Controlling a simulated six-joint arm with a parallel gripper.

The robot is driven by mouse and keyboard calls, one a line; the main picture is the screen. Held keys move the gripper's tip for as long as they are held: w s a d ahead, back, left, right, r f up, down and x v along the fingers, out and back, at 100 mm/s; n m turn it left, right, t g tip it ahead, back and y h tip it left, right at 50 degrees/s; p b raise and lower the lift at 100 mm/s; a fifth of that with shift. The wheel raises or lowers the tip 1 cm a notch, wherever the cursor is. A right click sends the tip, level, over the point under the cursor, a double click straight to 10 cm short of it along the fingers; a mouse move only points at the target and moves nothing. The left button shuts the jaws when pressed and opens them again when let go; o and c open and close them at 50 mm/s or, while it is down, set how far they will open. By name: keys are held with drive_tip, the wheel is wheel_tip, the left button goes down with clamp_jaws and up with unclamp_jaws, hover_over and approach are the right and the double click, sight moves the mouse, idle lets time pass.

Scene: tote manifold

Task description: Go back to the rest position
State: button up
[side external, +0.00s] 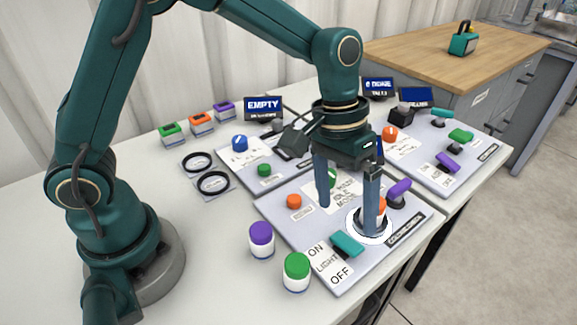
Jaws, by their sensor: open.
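My gripper (348,215) points down over the front grey panel (275,215), its two fingers apart. One finger stands in front of a white ring (354,232) on the panel. An orange-topped item (382,206) shows just behind that finger and is partly hidden by it. I cannot tell whether the fingers touch the panel or the item. Nothing is visibly held between the fingers.
A purple-capped jar (261,240) and a green-capped jar (297,272) stand left of the panel. A teal switch (347,243), a purple lever (399,190) and an orange knob (294,201) sit on it. Two black rings (213,183) lie farther left. Small screens (263,109) stand behind.

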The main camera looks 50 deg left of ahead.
drive_tip(key=s+a+r+t, duration=0.35)
drive_tip(key=a+r, duration=0.25)
drive_tip(key=r, duration=0.4)
drive_tip(key=s+a+f+t+y, duration=0.2)
drive_tip(key=s+a, duration=0.4)
drive_tip(key=s, duration=0.3)
drive_tip(key=shift+s+y, duration=0.2)
drive_tip(key=shift+y, duration=0.1)
